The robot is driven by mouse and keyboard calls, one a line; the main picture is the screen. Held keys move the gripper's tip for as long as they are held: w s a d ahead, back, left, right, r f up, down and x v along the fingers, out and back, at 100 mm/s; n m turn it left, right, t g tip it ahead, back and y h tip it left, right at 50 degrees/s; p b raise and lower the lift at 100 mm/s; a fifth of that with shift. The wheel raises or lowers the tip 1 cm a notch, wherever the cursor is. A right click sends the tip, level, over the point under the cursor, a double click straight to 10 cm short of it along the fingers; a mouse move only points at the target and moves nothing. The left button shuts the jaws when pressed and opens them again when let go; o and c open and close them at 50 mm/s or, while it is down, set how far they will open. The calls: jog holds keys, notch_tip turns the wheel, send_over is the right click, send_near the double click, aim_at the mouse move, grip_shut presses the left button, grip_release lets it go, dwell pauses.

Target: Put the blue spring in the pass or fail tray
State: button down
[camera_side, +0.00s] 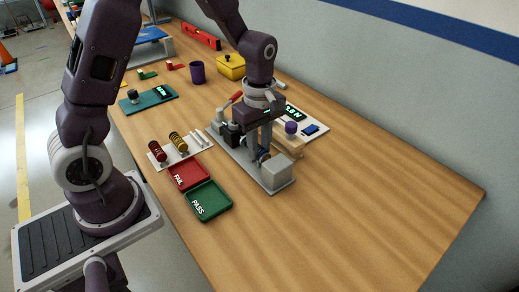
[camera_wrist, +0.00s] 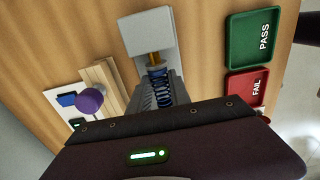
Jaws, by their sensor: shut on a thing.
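The blue spring (camera_wrist: 160,88) lies lengthwise in a grey bench fixture (camera_wrist: 150,35), in line with a brass tip on the fixture's block. In the side view a bit of the spring (camera_side: 263,156) shows at my gripper (camera_side: 264,151), which is lowered over the fixture and shut on the spring. The red FAIL tray (camera_side: 188,176) and green PASS tray (camera_side: 208,201) lie left of the fixture in the side view, both empty. The wrist view shows the PASS tray (camera_wrist: 252,40) and FAIL tray (camera_wrist: 246,86) at right.
A white rack (camera_side: 176,150) with a red and a yellow spring stands behind the trays. A wooden block and a purple knob (camera_side: 291,127) are close beside the fixture, near a white display panel (camera_side: 312,127). The table's right side is clear.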

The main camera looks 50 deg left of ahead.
notch_tip(320, 180, up, 9)
jog(key=shift+f, duration=0.1)
jog(key=shift+s+a+r, duration=0.1)
jog(key=shift+s+r, duration=0.05)
jog(key=shift+r, duration=0.05)
jog(key=s+a+m+g, duration=0.1)
jog(key=s+a+m, duration=0.1)
jog(key=s+a, duration=0.35)
jog(key=m+g, duration=0.1)
jog(key=m, duration=0.1)
send_over(187, 177)
notch_tip(187, 177, down, 2)
jog(key=shift+y, duration=0.4)
jog(key=f, duration=0.9)
jog(key=shift+w+d+f, duration=0.15)
jog(key=shift+w+f, duration=0.05)
jog(key=shift+w, duration=0.1)
jog(key=shift+f, duration=0.15)
jog(key=shift+f, duration=0.4)
jog(key=shift+f, duration=0.1)
